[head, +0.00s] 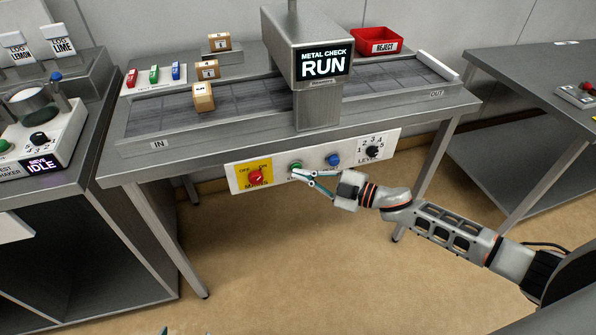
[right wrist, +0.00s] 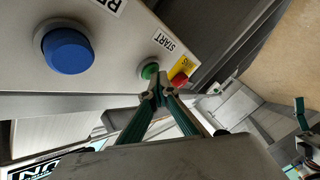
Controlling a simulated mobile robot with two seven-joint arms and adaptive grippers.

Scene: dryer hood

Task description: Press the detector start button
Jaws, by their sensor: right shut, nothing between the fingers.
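The green START button (head: 295,167) is on the white control panel (head: 240,182) at the front of the metal detector table. My right gripper (head: 299,174) is shut and empty, with its fingertips at the button. In the right wrist view the fingertips (right wrist: 158,88) overlap the edge of the green button (right wrist: 148,71); I cannot tell how far it is pushed in. The detector display (head: 323,64) reads "METAL CHECK RUN". Two teal tips of my left gripper (head: 186,331) show apart at the bottom edge of the head view.
Beside the button are a red knob (head: 256,177) on a yellow plate, a blue button (head: 333,159) and a black level dial (head: 372,151). Small boxes (head: 204,97) stand on and behind the conveyor (head: 150,117). A red reject bin (head: 378,40) is at the back.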

